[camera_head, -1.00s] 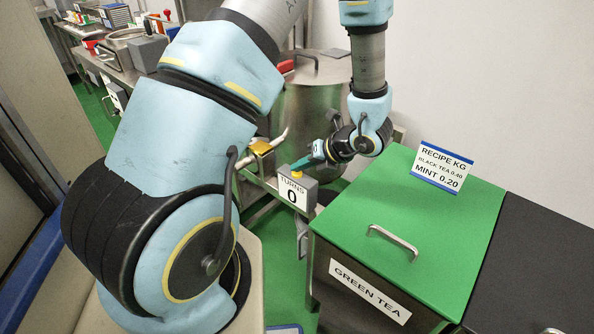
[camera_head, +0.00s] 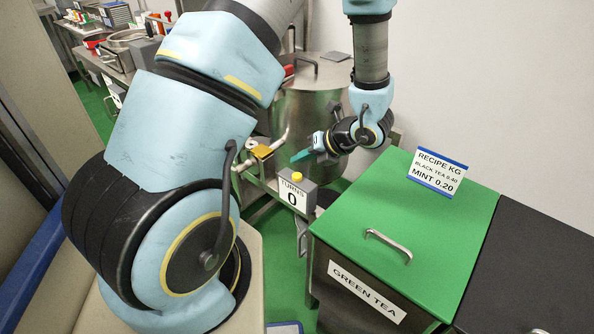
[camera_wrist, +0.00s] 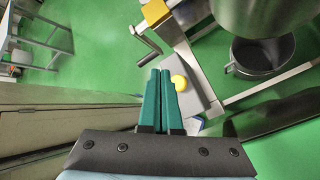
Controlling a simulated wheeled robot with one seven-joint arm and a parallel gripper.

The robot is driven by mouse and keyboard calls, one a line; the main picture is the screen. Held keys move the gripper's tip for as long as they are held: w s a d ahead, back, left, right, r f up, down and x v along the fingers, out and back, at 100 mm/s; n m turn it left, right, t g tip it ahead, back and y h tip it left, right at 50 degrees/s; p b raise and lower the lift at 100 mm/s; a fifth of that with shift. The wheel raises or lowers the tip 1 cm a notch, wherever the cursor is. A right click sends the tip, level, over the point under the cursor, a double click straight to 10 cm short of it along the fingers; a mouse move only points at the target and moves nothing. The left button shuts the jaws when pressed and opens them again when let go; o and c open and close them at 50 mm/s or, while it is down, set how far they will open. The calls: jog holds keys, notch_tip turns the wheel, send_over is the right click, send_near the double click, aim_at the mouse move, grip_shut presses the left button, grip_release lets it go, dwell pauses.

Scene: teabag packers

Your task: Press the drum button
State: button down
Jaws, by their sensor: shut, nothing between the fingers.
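The drum button is a yellow knob (camera_head: 297,176) on top of a small grey box (camera_head: 311,193) whose front sign reads "TURNS 0". My gripper (camera_head: 301,156) is shut and empty, its green fingers above and slightly behind the yellow button, apart from it. In the wrist view the closed green fingertips (camera_wrist: 160,73) point down toward the floor, just left of the yellow button (camera_wrist: 179,82). The steel drum (camera_head: 305,105) stands behind the box, partly hidden by my arm.
A green-lidded bin (camera_head: 415,228) labelled "GREEN TEA" stands to the right, with a handle and a recipe card (camera_head: 437,173) on it. A yellow block (camera_head: 262,151) sits left of the box. A crank (camera_wrist: 147,42) shows in the wrist view.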

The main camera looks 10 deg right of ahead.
jog(key=shift+r+p, duration=0.85)
jog(key=shift+r, duration=0.55)
jog(key=shift+a, duration=0.1)
jog(key=s+a+r+n+g+h, duration=0.2)
jog(key=a+r+n, duration=0.4)
jog(key=n, duration=1.1)
jog(key=s+a+r+n+g+h, duration=0.2)
jog(key=s+a+r+n+h, duration=0.2)
jog(key=n, duration=1.3)
jog(key=a+r+h, duration=0.1)
jog(key=a+r, duration=0.2)
jog(key=shift+s+a+r, duration=0.25)
jog(key=shift+s+a, duration=0.05)
jog(key=c, duration=1.5)
grip_release()
